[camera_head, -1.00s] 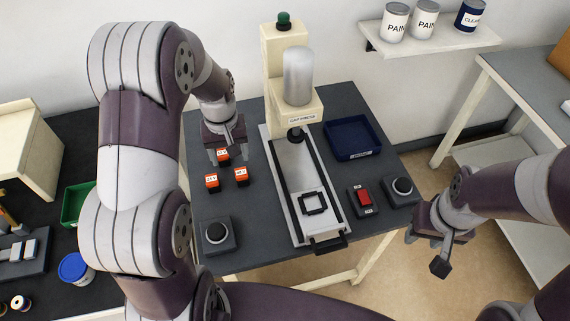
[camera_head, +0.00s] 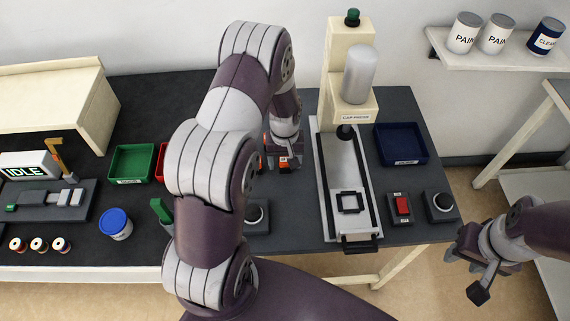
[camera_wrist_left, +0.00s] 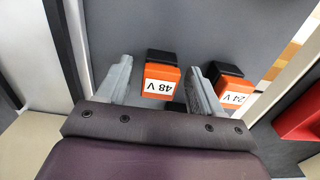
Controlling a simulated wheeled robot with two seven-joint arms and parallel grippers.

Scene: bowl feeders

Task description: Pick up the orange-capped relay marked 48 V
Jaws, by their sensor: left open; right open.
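The orange relay marked 48 V (camera_wrist_left: 161,86), with a black end, lies between the two grey fingers of my left gripper (camera_wrist_left: 159,68) in the left wrist view. The fingers are open, one on each side of it, with a gap visible on the left. A second orange relay marked 24 V (camera_wrist_left: 236,92) lies just outside the right finger. In the head view my left gripper (camera_head: 284,162) is low over the table among the orange relays, which my arm mostly hides. My right gripper (camera_head: 480,273) is open and empty at the lower right, off the table.
The cap press (camera_head: 352,95) with its slide stands right of the left gripper. A blue tray (camera_head: 402,158), a red switch (camera_head: 402,205) and black buttons lie around it. A green bin (camera_head: 132,162) and red bin (camera_head: 162,160) stand left of my arm.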

